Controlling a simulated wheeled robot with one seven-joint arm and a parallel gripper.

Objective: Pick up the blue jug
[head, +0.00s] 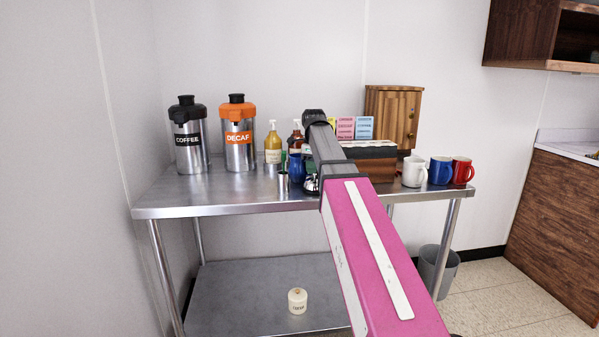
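A dark blue vessel (297,168), apparently the blue jug, stands on the steel table's top near its front middle. My pink and grey arm passes just right of it and may cover part of it. The arm reaches from the lower right up over the table, and its dark far end is above and behind the vessel. A blue mug (440,171) stands farther right, apart from the vessel.
The steel table (230,200) also holds a coffee dispenser (188,140), a decaf dispenser (238,140), pump bottles (273,145), a small metal cup (283,184), a white pitcher (413,172), a red mug (462,171) and a wooden cabinet (390,108). A cream jar (297,302) is on the lower shelf.

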